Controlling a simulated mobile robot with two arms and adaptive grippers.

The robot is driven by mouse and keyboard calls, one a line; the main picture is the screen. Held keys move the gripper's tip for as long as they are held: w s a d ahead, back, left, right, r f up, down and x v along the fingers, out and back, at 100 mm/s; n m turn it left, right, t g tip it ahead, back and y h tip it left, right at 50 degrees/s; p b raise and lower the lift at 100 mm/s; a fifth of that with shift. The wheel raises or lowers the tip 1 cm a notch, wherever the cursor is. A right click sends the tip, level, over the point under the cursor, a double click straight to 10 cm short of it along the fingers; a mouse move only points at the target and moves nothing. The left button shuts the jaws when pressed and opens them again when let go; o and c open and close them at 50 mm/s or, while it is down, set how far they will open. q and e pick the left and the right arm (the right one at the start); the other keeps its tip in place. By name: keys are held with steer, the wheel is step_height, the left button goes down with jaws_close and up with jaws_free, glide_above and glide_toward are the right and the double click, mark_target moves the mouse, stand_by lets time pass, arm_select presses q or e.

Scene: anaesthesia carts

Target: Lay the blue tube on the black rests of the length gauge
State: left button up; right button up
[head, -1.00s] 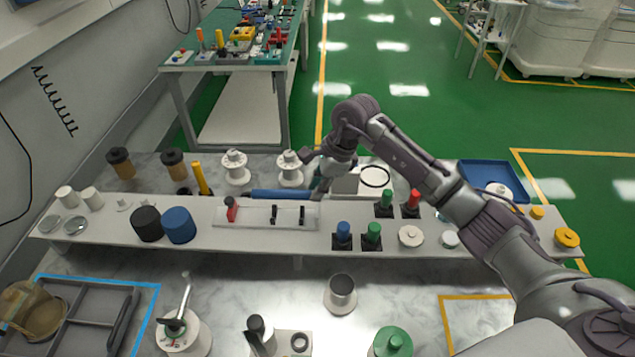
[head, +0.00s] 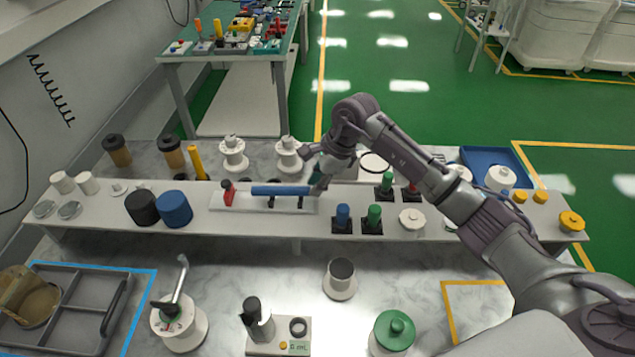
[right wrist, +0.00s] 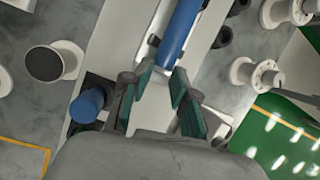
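The blue tube (head: 282,190) lies level over the length gauge, a pale plate (head: 232,206) with a red end block (head: 228,192) at its left. In the head view the tube covers the tops of the two black rests (head: 300,203); I cannot tell whether it touches them. My right gripper (head: 318,182) is at the tube's right end. In the right wrist view, the fingertips (right wrist: 165,72) flank the near end of the tube (right wrist: 182,28) and look shut on it. The rests show partly, left of the tube. My left gripper is not in view.
Blue (head: 342,218) and green (head: 374,218) capped pegs stand on the shelf in front of my right gripper. Black (head: 140,207) and blue (head: 174,209) cylinders stand left of the gauge. White spools (head: 233,153) stand behind it.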

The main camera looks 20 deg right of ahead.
steer(key=o, duration=0.3)
steer(key=shift+s+f, duration=0.25)
steer(key=shift+f, duration=0.75)
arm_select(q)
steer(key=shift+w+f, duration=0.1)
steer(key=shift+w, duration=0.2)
arm_select(e)
steer(key=shift+o, duration=0.2)
steer(key=shift+w+f+g, duration=0.1)
steer(key=shift+w+g, duration=0.15)
steer(key=shift+g, duration=0.05)
steer(key=shift+d, duration=0.1)
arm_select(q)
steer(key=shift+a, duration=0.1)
arm_select(e)
steer(key=shift+r, duration=0.35)
steer(key=v, duration=1.1)
steer(key=shift+r, duration=0.4)
steer(key=shift+s, duration=0.1)
